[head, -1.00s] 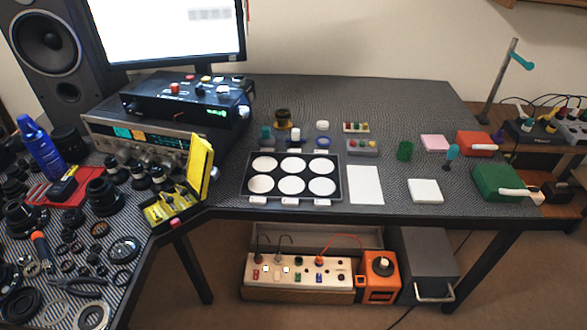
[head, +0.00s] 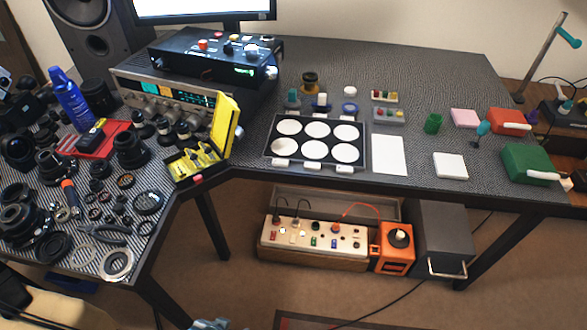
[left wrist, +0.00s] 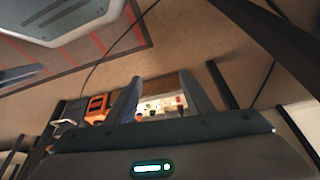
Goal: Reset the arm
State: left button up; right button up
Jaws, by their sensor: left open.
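My left gripper (left wrist: 160,76) shows in the left wrist view with its two dark fingers spread apart and nothing between them. It hangs in open air; beyond it are the floor, the white socket panel (left wrist: 160,105) and the orange box (left wrist: 97,106) under the bench. In the head view, pale arm parts of mine show at the bottom left edge, and a small grey-blue part shows at the bottom edge; I cannot tell which piece that is.
The bench holds a black tray (head: 265,150) with white discs, a yellow case (head: 222,125), a white sheet (head: 390,155) and a green box (head: 525,162). Lens parts crowd the left wing, near a blue bottle (head: 72,102). The floor (head: 340,290) before the bench is mostly clear.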

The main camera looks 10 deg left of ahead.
pick_arm(q)
jog(key=s+d+f, duration=0.1)
jog(key=s+f, duration=0.2)
jog(key=f, duration=1.3)
jog(key=shift+d+f+t, duration=0.2)
jog(key=shift+f+t, duration=0.15)
jog(key=shift+t, duration=0.05)
